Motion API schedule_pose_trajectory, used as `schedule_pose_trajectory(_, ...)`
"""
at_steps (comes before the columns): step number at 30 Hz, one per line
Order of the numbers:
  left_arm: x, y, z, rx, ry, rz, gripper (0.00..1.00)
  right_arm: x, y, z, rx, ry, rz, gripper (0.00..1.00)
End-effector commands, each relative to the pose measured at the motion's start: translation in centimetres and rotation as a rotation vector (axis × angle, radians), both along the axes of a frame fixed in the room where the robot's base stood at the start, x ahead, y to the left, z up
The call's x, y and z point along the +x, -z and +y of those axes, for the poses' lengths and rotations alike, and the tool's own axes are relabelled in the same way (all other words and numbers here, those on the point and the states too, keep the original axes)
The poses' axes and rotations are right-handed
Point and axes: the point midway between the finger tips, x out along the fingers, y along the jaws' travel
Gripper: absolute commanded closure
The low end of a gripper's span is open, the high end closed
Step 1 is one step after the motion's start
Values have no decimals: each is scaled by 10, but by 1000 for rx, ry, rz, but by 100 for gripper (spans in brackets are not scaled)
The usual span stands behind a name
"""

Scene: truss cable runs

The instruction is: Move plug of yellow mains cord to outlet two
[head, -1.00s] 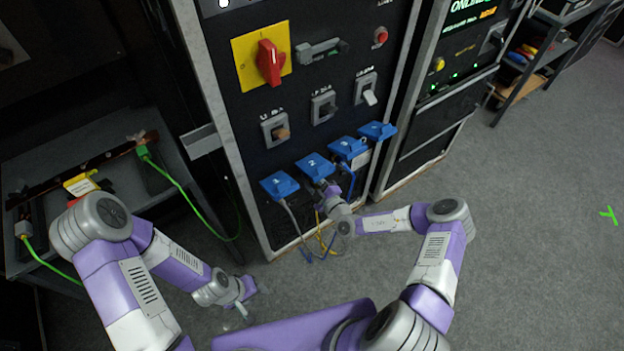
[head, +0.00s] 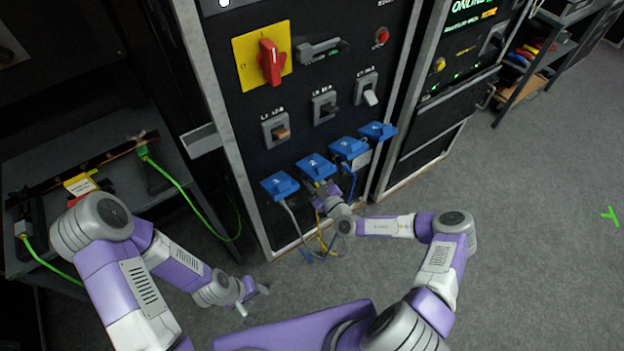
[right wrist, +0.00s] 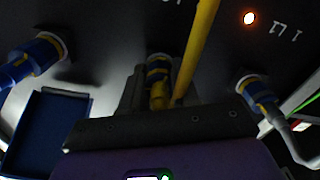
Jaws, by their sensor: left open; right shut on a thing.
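Outlet two's raised blue cover (head: 315,165) is in the row low on the cabinet. My right gripper (head: 325,193) is just below it, shut on the plug of the yellow mains cord. In the right wrist view the plug (right wrist: 158,85) points at the panel, between two other plugs. Its tip meets a pale socket ring; I cannot tell how deep it sits. The yellow cord (right wrist: 200,45) runs up past it, and hangs below the outlets in the head view (head: 320,238). My left gripper (head: 252,297) is open and empty, low over the floor.
A plug with a grey cord (right wrist: 262,98) and a blue plug (right wrist: 38,58) sit in the neighbouring outlets. Blue covers of outlet one (head: 280,185), outlet three (head: 348,147) and outlet four (head: 378,130) flank the work.

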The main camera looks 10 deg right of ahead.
Motion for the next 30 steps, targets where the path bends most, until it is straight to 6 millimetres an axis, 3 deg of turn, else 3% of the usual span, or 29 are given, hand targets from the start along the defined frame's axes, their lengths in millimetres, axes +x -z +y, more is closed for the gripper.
schedule_pose_trajectory(2, 0, 0, 0, 0, 0, 0, 57, 3, -5, 0, 0, 2, -10, 100)
schedule_pose_trajectory(3, 0, 0, 0, 0, 0, 0, 57, 3, -5, 0, 0, 2, -10, 67)
schedule_pose_trajectory(9, 0, 0, 0, 0, 0, 0, 57, 2, -3, 1, -1, 0, -6, 40)
schedule_pose_trajectory(23, 0, -1, 0, 0, 0, 0, 57, 0, -1, 0, -2, 0, -3, 40)
schedule_pose_trajectory(30, 0, -7, 0, 0, 0, 0, 57, -12, -2, -5, -3, 2, -2, 40)
